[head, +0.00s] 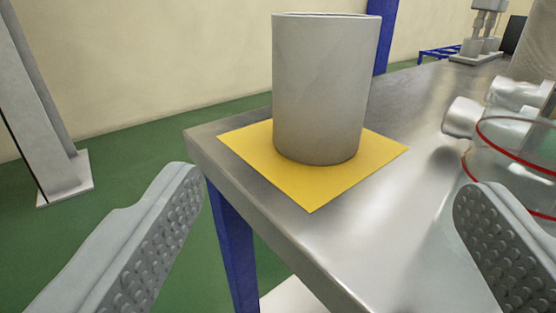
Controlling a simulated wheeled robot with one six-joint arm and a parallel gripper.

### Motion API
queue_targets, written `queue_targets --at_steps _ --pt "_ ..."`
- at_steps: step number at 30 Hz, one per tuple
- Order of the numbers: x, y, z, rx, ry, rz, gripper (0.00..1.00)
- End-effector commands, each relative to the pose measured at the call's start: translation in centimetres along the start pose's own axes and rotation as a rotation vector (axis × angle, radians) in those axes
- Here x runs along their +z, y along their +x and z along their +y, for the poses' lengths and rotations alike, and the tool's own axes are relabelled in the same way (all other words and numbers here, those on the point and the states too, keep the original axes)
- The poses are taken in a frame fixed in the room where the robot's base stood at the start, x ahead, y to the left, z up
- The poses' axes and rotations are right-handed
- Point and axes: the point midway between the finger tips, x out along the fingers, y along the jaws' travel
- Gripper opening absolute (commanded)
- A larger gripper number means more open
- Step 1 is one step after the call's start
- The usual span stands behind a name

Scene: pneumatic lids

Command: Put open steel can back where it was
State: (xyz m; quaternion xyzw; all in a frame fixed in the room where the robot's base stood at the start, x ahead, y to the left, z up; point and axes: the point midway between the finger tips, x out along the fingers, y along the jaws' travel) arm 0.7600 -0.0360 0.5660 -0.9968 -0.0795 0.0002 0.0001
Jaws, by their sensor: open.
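The open steel can (322,90) is a grey cylinder with an open top rim. It stands upright on a yellow square mat (300,187) at the near left corner of the steel table. My gripper (328,200) is open and empty, with its two ridged fingers wide apart at the lower left and lower right. The can is beyond the fingertips, between them in the picture, and not touched by them. The inside of the can is hidden from this angle.
The steel table (405,205) has blue legs and a bare front strip. A clear container with red bands (515,165) and metal fittings (462,118) stand at right. Fixtures (480,40) stand at the far back. A grey post (40,100) rises from the green floor at left.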

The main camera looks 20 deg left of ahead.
Motion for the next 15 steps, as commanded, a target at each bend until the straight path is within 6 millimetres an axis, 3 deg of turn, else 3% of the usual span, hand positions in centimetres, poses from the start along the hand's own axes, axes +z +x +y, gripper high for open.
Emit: queue_targets --at_steps 10,15 --pt "-0.4 -0.1 0.0 0.001 -0.003 0.001 0.85" --pt "-3.6 0.3 0.0 0.009 -0.020 0.002 0.85"
